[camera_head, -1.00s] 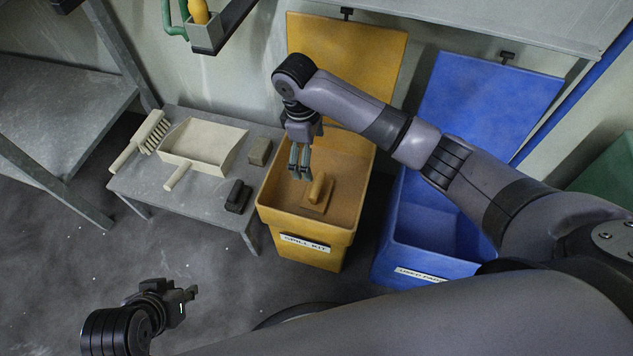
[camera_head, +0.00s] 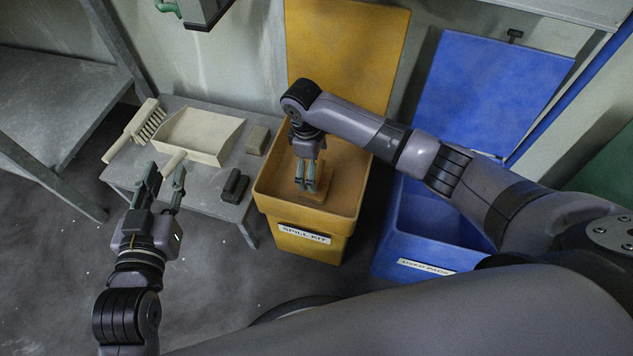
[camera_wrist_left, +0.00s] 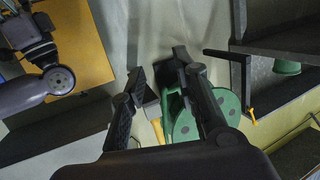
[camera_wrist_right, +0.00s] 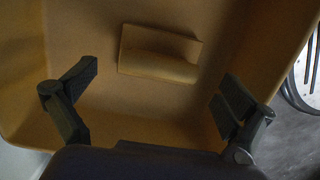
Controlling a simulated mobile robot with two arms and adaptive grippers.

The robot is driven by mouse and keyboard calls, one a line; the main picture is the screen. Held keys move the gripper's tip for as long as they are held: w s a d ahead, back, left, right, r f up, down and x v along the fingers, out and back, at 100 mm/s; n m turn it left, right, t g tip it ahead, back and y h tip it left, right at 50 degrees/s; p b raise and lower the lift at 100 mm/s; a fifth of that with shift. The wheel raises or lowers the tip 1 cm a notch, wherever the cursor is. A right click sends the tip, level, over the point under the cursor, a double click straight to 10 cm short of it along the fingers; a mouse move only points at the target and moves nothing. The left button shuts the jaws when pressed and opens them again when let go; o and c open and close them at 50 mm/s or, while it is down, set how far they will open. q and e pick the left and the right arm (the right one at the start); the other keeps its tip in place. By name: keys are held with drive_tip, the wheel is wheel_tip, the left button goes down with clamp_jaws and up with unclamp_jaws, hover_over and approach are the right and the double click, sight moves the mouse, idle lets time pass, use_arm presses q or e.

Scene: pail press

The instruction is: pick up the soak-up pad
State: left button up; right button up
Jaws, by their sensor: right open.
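The soak-up pad, a flat tan-yellow piece with a raised rounded grip, lies on the floor of the yellow spill kit bin (camera_head: 287,212). In the right wrist view the pad (camera_wrist_right: 160,54) lies whole, beyond the fingertips and between them in the picture. In the head view the pad (camera_head: 320,196) is partly hidden by my right gripper (camera_head: 306,187). That gripper is open and empty, pointing down inside the bin above the pad; I cannot tell the remaining gap. My left gripper (camera_head: 165,178) is open and empty, raised in front of the grey bench.
The blue used-pads bin (camera_head: 425,238) stands open to the right. The low grey bench (camera_head: 195,195) at left holds a brush (camera_head: 133,131), a dustpan (camera_head: 203,135), a dark block (camera_head: 234,186) and a tan block (camera_head: 257,140). The bin walls surround my right gripper.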

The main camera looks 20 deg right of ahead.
sight(317, 175)
drive_tip(key=shift+d+f+b, duration=0.1)
drive_tip(key=shift+f+b, duration=0.25)
drive_tip(key=shift+f, duration=0.6)
wheel_tip(317, 175, down, 2)
drive_tip(key=shift+s+f+b, duration=0.1)
drive_tip(key=shift+b, duration=0.6)
wheel_tip(317, 175, down, 2)
drive_tip(key=shift+s+d+f+b, duration=0.1)
drive_tip(key=shift+d+b, duration=0.05)
drive_tip(key=shift+b, duration=0.4)
drive_tip(key=shift+f, duration=0.15)
use_arm(q)
drive_tip(key=s+d+r+t+h, duration=0.1)
drive_tip(key=s+r+t+h, duration=0.2)
drive_tip(key=r+t, duration=0.6)
wheel_tip(317, 175, up, 6)
drive_tip(key=shift+f, duration=0.2)
drive_tip(key=shift+s+d, duration=0.1)
use_arm(e)
drive_tip(key=c, duration=0.9)
